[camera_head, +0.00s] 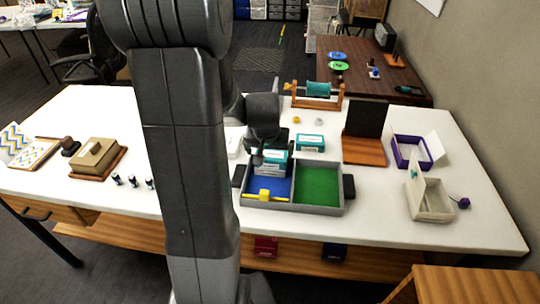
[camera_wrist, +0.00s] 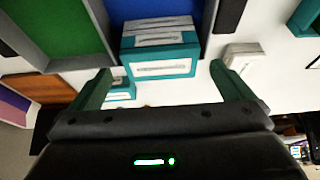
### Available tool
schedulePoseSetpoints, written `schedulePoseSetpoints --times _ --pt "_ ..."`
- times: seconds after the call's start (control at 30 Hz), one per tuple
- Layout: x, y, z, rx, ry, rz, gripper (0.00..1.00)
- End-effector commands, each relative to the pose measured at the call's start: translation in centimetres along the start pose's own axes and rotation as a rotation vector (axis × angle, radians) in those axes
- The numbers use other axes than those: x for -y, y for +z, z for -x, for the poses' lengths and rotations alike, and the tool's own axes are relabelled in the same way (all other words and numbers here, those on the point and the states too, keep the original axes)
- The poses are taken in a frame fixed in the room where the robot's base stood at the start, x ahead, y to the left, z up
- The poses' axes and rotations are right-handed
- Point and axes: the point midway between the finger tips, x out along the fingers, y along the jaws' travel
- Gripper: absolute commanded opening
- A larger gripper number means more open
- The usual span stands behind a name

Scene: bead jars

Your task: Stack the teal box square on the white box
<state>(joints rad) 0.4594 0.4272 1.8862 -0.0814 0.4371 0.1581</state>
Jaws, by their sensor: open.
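A teal-topped box (camera_head: 275,157) with a white label and pale striped sides stands at the back of the tray's blue compartment; I cannot tell if it is one box or a pile. In the wrist view this box (camera_wrist: 160,69) lies between and beyond my fingertips, with gaps on both sides. Another teal box (camera_head: 311,141) lies on the table behind the tray, partly hidden by a finger in the wrist view (camera_wrist: 122,88). A white box (camera_head: 234,143) lies left of the tray, partly behind my arm; it also shows in the wrist view (camera_wrist: 242,57). My gripper (camera_wrist: 161,70) is open and empty.
A dark upright panel on a wooden base (camera_head: 363,151) stands to the right. A purple-edged box (camera_head: 411,151) and white bin (camera_head: 430,203) stand farther right.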

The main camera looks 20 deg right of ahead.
Motion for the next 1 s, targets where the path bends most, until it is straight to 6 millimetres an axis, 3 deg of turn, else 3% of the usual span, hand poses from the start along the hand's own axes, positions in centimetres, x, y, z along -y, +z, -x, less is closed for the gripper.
schedulePoseSetpoints --times 0.2,0.4,1.0 --pt "0.0 -0.1 3.8 -0.004 0.0 0.001 1.0" --pt "0.0 0.0 6.0 -0.001 0.0 0.001 1.0" --pt "0.0 0.1 6.7 0.001 0.0 0.001 1.0"
